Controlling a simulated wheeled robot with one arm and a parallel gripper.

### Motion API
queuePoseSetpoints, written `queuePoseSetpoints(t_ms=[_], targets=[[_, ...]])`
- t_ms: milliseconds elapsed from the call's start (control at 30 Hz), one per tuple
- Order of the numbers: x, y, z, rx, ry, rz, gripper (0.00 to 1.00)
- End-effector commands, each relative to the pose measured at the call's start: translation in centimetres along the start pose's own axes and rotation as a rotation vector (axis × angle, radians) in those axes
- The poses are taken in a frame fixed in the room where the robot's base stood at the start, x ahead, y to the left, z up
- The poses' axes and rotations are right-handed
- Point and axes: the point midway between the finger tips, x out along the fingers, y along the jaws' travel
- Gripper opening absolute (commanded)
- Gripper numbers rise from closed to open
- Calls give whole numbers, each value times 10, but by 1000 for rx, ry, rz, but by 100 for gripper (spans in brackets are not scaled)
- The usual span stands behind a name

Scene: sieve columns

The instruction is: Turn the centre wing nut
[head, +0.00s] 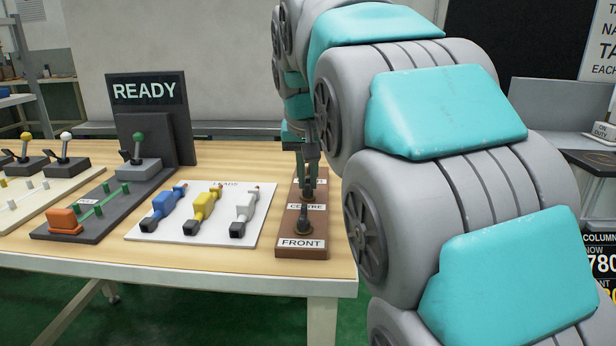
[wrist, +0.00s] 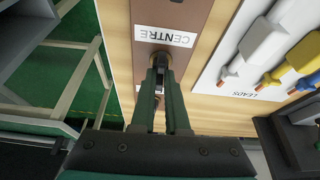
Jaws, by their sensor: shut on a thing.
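A brown board (head: 290,251) lies at the right of the wooden table and carries wing nuts in a row with white labels. The front wing nut (head: 304,224) stands bare behind the FRONT label (head: 301,243). The CENTRE label (head: 296,207) is partly covered; it also shows upside down in the wrist view (wrist: 165,36). My gripper (head: 309,184) points down at the nut behind that label. In the wrist view its green fingers (wrist: 161,72) are shut on the centre wing nut (wrist: 161,56), which is mostly hidden between them. The third label is largely hidden behind my gripper.
A white LEADS board (head: 255,222) with blue, yellow and grey leads lies just left of the brown board. Further left are a dark panel with an orange block (head: 66,220), a green-knobbed lever (head: 139,150) and a READY screen (head: 145,92). The table edge is close on the right.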

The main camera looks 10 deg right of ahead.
Motion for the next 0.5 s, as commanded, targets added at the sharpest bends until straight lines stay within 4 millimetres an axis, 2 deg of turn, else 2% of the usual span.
queuePoseSetpoints(t_ms=[367,400,500], targets=[[-2,0,-2,5,8,-1,0],[-2,0,-2,5,8,-1,14],[-2,0,-2,4,7,-1,25]])
